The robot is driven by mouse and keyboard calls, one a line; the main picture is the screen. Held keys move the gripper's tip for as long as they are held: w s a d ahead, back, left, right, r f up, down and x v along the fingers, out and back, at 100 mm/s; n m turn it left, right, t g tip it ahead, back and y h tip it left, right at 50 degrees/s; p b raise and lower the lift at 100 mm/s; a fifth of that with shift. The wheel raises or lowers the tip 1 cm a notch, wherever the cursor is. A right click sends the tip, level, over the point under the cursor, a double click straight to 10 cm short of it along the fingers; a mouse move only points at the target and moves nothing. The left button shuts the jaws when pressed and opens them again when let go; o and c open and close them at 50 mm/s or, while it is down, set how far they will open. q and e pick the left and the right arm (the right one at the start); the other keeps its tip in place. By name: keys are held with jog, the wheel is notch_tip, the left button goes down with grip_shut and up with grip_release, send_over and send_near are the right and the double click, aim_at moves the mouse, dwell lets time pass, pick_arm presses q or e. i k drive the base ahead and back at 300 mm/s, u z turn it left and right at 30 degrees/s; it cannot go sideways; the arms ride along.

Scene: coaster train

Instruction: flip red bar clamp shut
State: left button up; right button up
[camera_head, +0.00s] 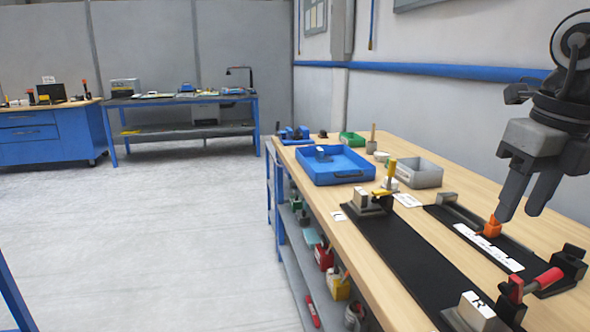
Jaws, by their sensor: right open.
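The red bar clamp (545,279) is at the lower right, at the near end of the black track plates. Its red handle lies low and slants slightly up toward the right, ending beside a black block; I cannot tell whether its bar touches anything. My right gripper (520,212) is above the far black plate, pointing down with its fingers apart and nothing between them. It is above and behind the red handle, clear of it. My left gripper is not in view.
A blue tray (335,166) and grey bin (420,174) stand farther back. Bare wood lies between the plates.

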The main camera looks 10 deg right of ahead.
aim_at(515, 290)
jog(key=k, duration=1.5)
